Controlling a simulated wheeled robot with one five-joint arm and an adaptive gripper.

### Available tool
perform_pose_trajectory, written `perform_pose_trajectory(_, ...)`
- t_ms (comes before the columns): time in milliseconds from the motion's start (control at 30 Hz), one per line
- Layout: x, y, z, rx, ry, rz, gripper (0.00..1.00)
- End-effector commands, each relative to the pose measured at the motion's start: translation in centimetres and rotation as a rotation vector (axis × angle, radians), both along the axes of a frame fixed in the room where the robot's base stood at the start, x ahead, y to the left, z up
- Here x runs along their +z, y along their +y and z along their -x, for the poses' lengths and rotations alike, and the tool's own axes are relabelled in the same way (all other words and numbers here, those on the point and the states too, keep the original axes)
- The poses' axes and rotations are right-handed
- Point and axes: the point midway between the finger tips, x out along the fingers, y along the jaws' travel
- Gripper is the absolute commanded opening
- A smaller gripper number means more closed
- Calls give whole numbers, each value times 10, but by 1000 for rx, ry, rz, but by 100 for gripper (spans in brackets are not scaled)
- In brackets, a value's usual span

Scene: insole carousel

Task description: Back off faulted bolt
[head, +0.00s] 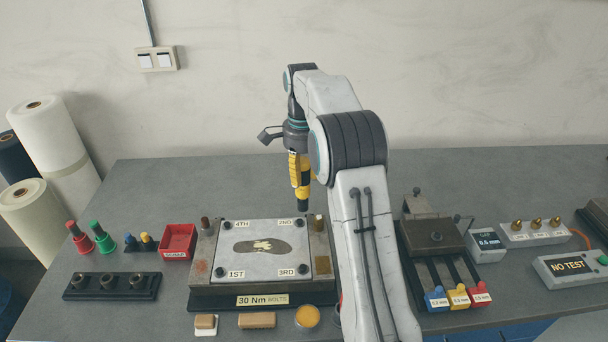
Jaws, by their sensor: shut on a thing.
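My gripper (296,146) is shut on a yellow and black driver tool (302,178), which hangs nearly upright with its dark nose down. The nose is just above or at the bolt marked 2ND (299,223); I cannot tell whether they touch. The grey plate (240,258) has a dark insole shape in its middle with a pale patch on it. The other corner bolts are marked 4TH (226,226), 1ST (221,272) and 3RD (303,269). Which bolt is faulted does not show. The base carries a "30 Nm BOLTS" label (263,300).
My arm hides the bench right of the plate. To the left are a red bin (179,241), red and green marking tools (91,238) and a black socket rack (111,286). To the right are a gauge block (436,236) and a box reading "NO TEST" (570,268).

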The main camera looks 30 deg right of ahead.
Motion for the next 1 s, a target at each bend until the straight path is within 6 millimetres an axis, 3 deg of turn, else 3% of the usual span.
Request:
perform_pose_trajectory(767,4,0,-2,-13,-3,1,0)
perform_pose_trajectory(1000,-9,0,-2,-13,-2,1,0)
